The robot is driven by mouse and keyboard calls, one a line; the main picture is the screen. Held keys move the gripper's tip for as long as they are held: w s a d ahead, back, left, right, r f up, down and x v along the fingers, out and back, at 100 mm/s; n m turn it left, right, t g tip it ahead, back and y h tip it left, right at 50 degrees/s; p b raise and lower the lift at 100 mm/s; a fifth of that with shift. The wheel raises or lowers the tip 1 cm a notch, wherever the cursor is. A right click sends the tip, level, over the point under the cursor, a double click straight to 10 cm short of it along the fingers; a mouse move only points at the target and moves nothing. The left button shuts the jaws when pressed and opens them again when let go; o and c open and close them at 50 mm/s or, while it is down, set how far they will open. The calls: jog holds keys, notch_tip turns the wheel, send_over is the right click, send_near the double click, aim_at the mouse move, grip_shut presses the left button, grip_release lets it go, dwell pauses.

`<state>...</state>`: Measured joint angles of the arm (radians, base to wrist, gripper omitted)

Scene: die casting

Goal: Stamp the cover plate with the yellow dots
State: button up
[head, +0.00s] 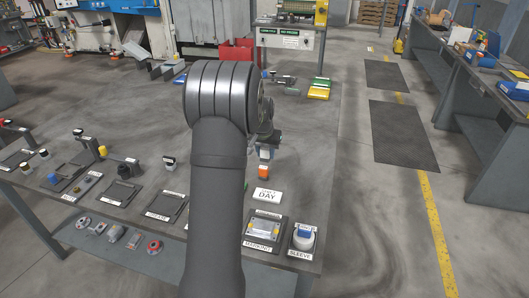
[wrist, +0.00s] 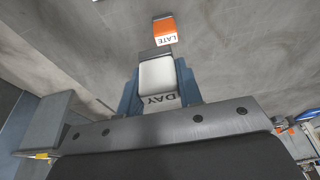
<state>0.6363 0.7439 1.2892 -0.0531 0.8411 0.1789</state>
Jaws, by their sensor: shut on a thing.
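My gripper (wrist: 160,88) has its blue fingers shut on a white block-shaped stamp (wrist: 158,74) with a "DAY" label. In the head view my gripper (head: 268,143) is partly hidden behind my arm, above the table. The cover plate (head: 264,229) lies in the dark holder labelled "MARKING" near the table's front right; small yellow spots show at its edges. An orange stamp labelled "LATE" (wrist: 165,29) stands just beyond the held stamp; it also shows in the head view (head: 264,172). The held stamp's underside is hidden.
Several trays and small parts lie at left. Yellow and green blocks (head: 319,88) lie at the back right.

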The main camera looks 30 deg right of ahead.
jog(key=shift+o, duration=1.2)
jog(key=shift+c, duration=0.8)
jog(key=shift+s+a, duration=0.1)
jog(key=shift+s, duration=0.15)
send_over(265, 221)
jog(key=f, duration=0.1)
jog(key=shift+s+a+f, duration=0.45)
jog(key=shift+f, duration=2.7)
jog(key=shift+f, duration=0.6)
jog(key=shift+r, duration=0.15)
